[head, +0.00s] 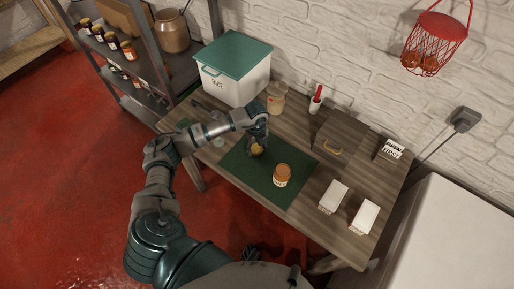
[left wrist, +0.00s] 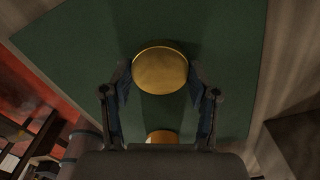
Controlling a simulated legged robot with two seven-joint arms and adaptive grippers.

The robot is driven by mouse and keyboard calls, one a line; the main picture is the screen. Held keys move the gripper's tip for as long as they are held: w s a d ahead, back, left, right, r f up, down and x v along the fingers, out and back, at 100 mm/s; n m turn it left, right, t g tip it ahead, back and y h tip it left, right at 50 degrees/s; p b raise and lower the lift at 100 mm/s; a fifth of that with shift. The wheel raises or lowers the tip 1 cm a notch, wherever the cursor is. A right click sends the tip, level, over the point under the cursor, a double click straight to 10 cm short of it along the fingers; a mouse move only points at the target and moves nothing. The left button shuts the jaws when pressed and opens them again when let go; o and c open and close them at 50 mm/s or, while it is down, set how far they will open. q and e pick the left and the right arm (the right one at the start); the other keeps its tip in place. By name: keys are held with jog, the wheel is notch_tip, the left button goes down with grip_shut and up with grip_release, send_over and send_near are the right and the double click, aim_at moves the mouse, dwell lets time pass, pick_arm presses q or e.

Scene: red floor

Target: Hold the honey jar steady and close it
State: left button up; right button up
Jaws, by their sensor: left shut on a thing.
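A round gold lid (head: 257,149) is between the fingers of my left gripper (head: 258,141), just above or at the green mat (head: 240,167); I cannot tell whether it touches the mat. In the left wrist view the gold lid (left wrist: 160,70) shows flat-face-on between the two fingertips of the left gripper (left wrist: 160,84). The orange-brown honey jar (head: 282,175), with a pale label, stands upright on the mat, to the right of the gripper and apart from it. An orange thing, likely the jar (left wrist: 162,136), is partly hidden behind the gripper body. My right gripper is not seen.
Two white blocks (head: 333,196) lie at the right. A shelf with jars stands left.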

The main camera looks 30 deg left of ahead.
aim_at(257, 148)
pick_arm(q)
notch_tip(257, 148, up, 10)
jog(key=shift+f+p, duration=0.15)
jog(key=shift+p, duration=0.2)
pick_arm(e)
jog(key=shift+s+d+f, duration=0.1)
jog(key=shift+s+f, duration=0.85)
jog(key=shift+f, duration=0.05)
